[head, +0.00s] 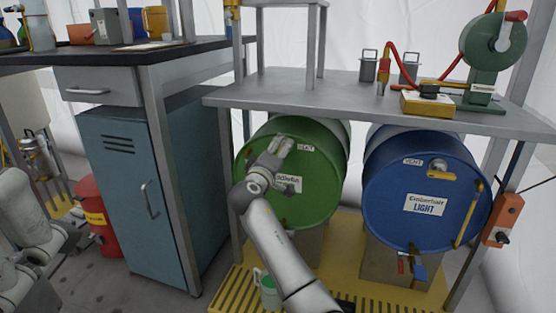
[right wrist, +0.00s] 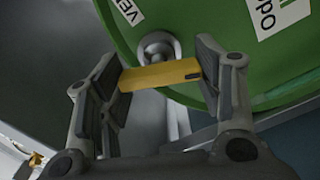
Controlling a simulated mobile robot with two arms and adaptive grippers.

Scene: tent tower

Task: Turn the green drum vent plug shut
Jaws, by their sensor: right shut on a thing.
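The green drum (head: 315,190) lies on its side on the rack below the grey shelf, its round end facing me. My right gripper (head: 282,147) is at the upper part of that end, beside the VENT label (head: 306,148). In the right wrist view, its two fingers are shut on the yellow handle of the vent plug (right wrist: 160,76), one finger at each end of the bar. A round grey fitting (right wrist: 158,46) shows behind the bar on the green drum face (right wrist: 210,30). My gripper hides the plug in the head view. My left gripper is not visible, only parts of its arm.
A blue drum (head: 400,195) with its own vent stands to the right. The grey shelf (head: 350,95) overhangs both drums. A green jug (head: 268,290) sits below the green drum, and a blue-grey cabinet (head: 130,200) is to the left.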

